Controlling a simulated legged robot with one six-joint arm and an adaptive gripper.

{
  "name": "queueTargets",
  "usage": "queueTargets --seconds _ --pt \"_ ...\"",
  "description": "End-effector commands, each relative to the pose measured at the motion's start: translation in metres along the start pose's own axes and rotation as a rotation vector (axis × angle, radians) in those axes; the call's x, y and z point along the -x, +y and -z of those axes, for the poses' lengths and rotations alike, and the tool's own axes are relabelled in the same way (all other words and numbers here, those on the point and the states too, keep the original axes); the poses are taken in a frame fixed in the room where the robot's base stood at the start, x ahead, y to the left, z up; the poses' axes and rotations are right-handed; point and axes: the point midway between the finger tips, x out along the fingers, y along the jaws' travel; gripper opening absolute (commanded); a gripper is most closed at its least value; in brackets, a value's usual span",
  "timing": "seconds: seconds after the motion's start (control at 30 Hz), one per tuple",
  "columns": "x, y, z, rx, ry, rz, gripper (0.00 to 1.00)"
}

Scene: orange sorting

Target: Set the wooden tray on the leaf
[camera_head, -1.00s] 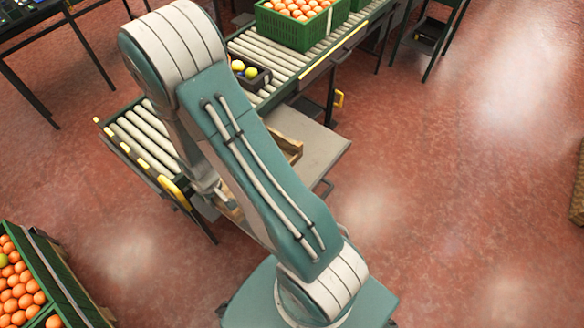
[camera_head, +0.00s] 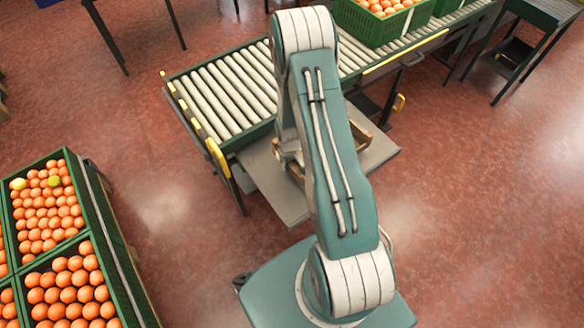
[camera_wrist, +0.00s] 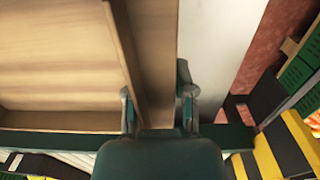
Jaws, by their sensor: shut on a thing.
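The wooden tray (camera_wrist: 62,62) fills the left of the wrist view, with its pale inner floor and side wall showing. My gripper (camera_wrist: 158,112) is shut on that side wall, one finger on each side. In the head view my arm hides most of the tray; a brown corner (camera_head: 361,146) shows right of the arm. The leaf (camera_head: 268,186) is a flat grey panel beside the conveyor, and the tray is over it. The leaf also shows as a pale strip in the wrist view (camera_wrist: 212,45). I cannot tell whether the tray touches the leaf.
Large orange bins (camera_head: 62,215) stand at the left.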

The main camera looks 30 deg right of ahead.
Motion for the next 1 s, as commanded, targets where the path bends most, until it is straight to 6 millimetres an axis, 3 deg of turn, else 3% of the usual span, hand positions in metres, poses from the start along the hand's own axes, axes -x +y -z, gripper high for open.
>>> queueTargets --seconds 0.3,0.57,0.6,0.67,1.0 --pt "-0.037 0.01 0.002 0.0 -0.001 0.001 0.0" --pt "-0.042 0.01 0.002 0.0 0.0 0.0 0.0" --pt "-0.043 0.01 0.002 0.0 0.0 0.0 0.38" --pt "-0.043 0.01 0.002 0.0 0.0 0.0 0.65" --pt "-0.042 0.01 0.002 0.0 0.0 0.0 0.68"
